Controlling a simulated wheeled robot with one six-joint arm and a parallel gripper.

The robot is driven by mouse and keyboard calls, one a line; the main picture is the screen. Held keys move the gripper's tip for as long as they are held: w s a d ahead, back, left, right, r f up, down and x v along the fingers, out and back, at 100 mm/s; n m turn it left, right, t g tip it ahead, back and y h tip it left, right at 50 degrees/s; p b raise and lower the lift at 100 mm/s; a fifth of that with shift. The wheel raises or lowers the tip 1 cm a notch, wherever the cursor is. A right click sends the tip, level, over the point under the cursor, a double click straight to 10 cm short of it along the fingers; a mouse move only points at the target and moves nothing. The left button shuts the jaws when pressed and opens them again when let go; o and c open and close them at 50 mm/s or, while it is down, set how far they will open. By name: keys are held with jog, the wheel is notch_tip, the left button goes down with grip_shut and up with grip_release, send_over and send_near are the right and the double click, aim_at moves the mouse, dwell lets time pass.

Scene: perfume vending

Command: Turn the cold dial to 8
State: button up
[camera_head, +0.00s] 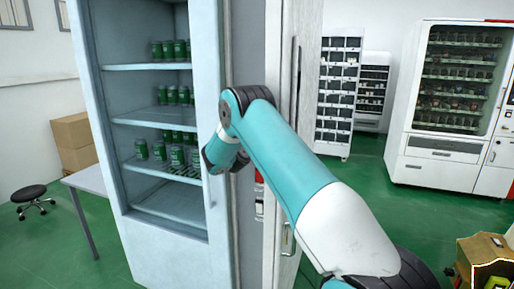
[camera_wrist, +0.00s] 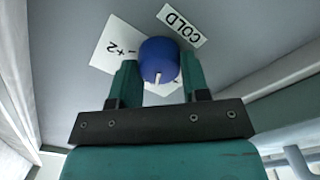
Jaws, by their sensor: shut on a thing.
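The cold dial (camera_wrist: 160,57) is a blue round knob with a white pointer line, in the wrist view. The line points down in the picture, toward my gripper's base. A white "COLD" label (camera_wrist: 182,25) sits tilted at its upper right. A white scale card (camera_wrist: 112,45) behind the knob shows a turned "2" at the left; most of its other marks are hidden by the knob and fingers. My gripper (camera_wrist: 158,75) has its teal fingers on both sides of the knob and is shut on it.
In the head view, a tall open-fronted cabinet (camera_head: 165,235) holds green cans on shelves, beside my arm. A table (camera_head: 85,180) and a stool (camera_head: 30,193) stand at the left. Vending machines (camera_head: 440,175) stand at the right. Pale side walls flank the dial panel (camera_wrist: 75,20).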

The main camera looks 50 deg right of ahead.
jog(key=n+b, duration=0.1)
jog(key=n, duration=0.5)
jog(key=shift+f, duration=0.15)
jog(key=shift+n, duration=0.3)
jog(key=o, duration=0.9)
jog(key=b+v, duration=0.7)
jog(key=v, duration=1)
jog(key=shift+a, duration=0.25)
